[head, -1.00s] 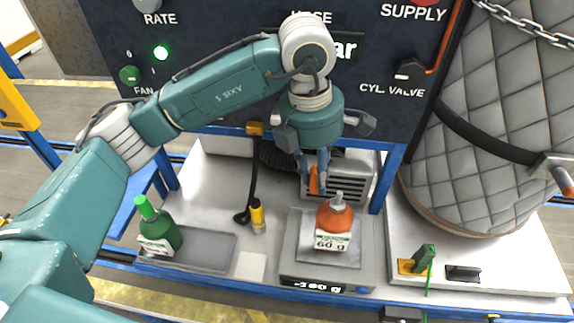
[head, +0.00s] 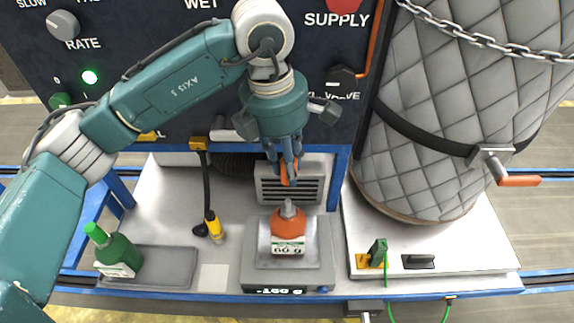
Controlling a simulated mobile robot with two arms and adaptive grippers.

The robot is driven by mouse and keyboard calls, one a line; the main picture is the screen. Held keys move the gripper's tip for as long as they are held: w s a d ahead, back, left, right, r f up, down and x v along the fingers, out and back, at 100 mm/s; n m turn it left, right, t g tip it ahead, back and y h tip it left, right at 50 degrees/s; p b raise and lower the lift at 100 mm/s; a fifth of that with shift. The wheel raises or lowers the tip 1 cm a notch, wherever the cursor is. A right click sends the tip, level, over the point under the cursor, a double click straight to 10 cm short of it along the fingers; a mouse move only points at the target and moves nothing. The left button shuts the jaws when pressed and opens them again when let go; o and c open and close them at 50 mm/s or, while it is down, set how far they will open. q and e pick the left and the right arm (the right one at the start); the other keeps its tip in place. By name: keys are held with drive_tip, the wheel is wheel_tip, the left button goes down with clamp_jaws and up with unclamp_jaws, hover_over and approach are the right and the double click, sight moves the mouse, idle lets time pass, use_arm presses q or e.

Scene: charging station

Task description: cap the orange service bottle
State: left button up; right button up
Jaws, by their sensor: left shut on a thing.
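The orange service bottle (head: 288,238) stands upright on the scale (head: 250,262), with its grey neck at the top and a white label on its front. My left gripper (head: 285,176) points down above the bottle, its blue fingers shut on a small orange cap (head: 285,181). The cap is partly hidden by the fingers. It appears roughly in line with the bottle neck, with a small gap between them in the picture. My right gripper is out of view.
A green bottle (head: 117,254) stands on the left by a grey tray (head: 165,268). A yellow-ended cable (head: 213,228) hangs left of the scale. A vented box (head: 262,188) is behind the bottle. A quilted tank (head: 430,120) stands at right, with a green clip (head: 377,252) in front.

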use_arm(q)
wheel_tip(320, 180, down, 2)
drive_tip(key=shift+b, duration=0.7)
drive_tip(key=shift+f+b, duration=1.75)
drive_tip(key=shift+f, duration=0.15)
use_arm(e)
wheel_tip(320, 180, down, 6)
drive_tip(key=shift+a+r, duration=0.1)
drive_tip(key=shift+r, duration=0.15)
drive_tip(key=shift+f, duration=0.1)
use_arm(q)
drive_tip(key=shift+b, duration=0.4)
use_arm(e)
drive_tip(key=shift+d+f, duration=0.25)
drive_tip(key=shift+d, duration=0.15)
